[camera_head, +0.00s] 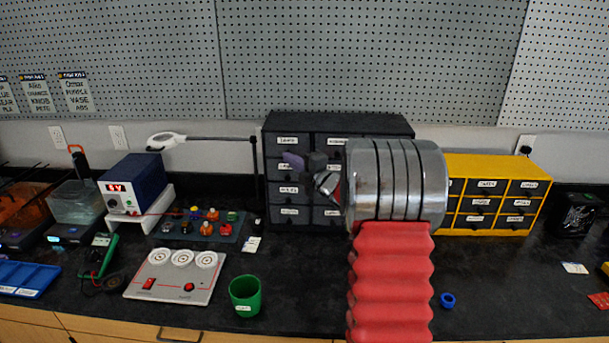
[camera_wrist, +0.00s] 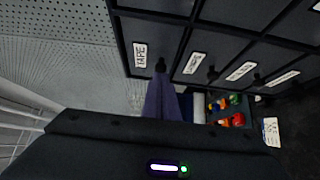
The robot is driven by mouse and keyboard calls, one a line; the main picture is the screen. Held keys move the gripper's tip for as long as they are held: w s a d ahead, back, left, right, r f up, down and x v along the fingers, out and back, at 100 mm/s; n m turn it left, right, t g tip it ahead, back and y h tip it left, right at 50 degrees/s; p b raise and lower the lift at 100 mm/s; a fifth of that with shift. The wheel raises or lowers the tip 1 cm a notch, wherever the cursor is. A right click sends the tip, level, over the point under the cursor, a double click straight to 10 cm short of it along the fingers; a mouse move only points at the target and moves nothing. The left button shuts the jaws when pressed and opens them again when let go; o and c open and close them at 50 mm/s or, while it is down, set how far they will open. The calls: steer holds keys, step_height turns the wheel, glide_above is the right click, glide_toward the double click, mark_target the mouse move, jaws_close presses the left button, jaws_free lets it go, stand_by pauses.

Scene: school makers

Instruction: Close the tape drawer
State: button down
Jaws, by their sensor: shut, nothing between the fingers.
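The tape drawer (camera_wrist: 127,32) is in the dark drawer cabinet (camera_head: 365,122). In the wrist view its TAPE label and round knob show at the cabinet's end, with several other labelled drawers to the right. Its front looks about level with its neighbours, but I cannot tell whether a small gap remains. My gripper (camera_head: 292,159) is in front of the cabinet's left column in the head view. Its shut, empty purple fingers (camera_wrist: 161,90) point toward the tape knob in the wrist view. I cannot tell whether they touch it. My arm hides much of the cabinet's right column.
A yellow drawer cabinet (camera_head: 487,163) stands to the right. A magnifier lamp (camera_head: 167,141), a blue power supply (camera_head: 133,184), a grey panel with three round sockets (camera_head: 146,287) and a green cup (camera_head: 245,293) are left of my arm. A blue ring (camera_head: 447,300) lies right of it.

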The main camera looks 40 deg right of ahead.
steer(key=s+a, duration=0.2)
steer(key=s, duration=1)
steer(key=shift+s, duration=0.4)
